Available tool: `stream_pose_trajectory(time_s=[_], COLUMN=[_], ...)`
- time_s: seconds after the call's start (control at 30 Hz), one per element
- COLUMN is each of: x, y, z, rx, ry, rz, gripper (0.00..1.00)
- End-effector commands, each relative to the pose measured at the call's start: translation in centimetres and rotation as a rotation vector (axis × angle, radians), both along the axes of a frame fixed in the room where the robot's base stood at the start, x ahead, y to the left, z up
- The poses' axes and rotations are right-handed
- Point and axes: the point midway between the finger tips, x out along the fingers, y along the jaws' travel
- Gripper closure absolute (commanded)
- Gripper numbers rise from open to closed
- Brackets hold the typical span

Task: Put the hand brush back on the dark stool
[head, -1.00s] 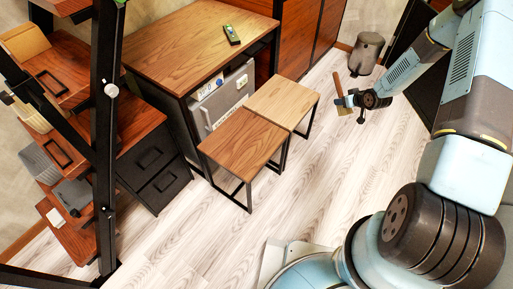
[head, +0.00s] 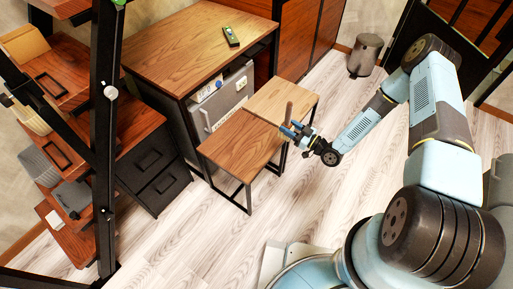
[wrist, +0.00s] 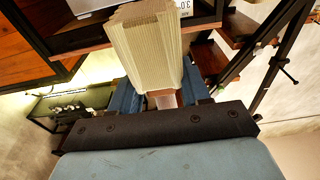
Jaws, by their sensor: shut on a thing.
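My gripper (head: 293,130) is shut on the hand brush (head: 289,111). In the head view the gripper and brush appear just right of the dark stool's top, across the near edge of the lighter stool. Their height above the stools is hard to tell.
The lighter stool (head: 281,97) stands against the dark stool's far right side. A desk (head: 195,45) with a remote (head: 231,36) on it is behind them. A shelf unit (head: 135,130) stands left and a bin (head: 365,55) at the back. Floor to the front is clear.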

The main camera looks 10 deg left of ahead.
Motion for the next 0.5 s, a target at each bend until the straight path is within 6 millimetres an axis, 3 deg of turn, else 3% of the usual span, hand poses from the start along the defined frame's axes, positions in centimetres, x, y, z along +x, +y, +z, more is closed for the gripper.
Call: stream_pose_trajectory(time_s=[0.5], x=[-0.6], y=[9.4], z=[-4.3], rx=[0.002], ry=[0.000], rz=[0.002], gripper=[0.92])
